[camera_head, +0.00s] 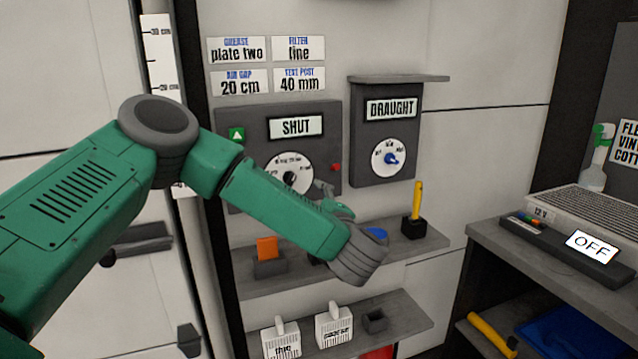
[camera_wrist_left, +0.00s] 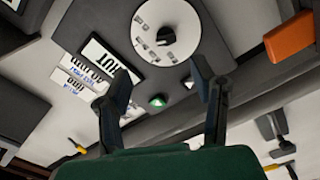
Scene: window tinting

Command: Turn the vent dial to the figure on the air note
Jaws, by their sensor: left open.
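A grey panel (camera_head: 260,120) has a "SHUT" display (camera_head: 296,126) above a white round dial (camera_head: 290,168) with a dark knob. The dial also shows in the left wrist view (camera_wrist_left: 188,45); its markings are too small to read. A white note reading "AIR GAP 20 cm" (camera_head: 240,82) is on the wall above the panel. To the right, a "DRAUGHT" panel (camera_head: 367,135) carries a white dial with a blue knob (camera_head: 391,158). My left gripper (camera_head: 332,198) is open, beside the lower right of the SHUT dial; the wrist view shows its two fingers (camera_wrist_left: 160,82) apart and empty.
Other notes read "plate two" (camera_head: 237,49), "fine" (camera_head: 298,48) and "40 mm" (camera_head: 299,79). Below, a shelf (camera_head: 415,246) holds an orange block (camera_head: 267,247) and a yellow-handled tool (camera_head: 417,200). A counter on the right carries an "OFF" display (camera_head: 591,246).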

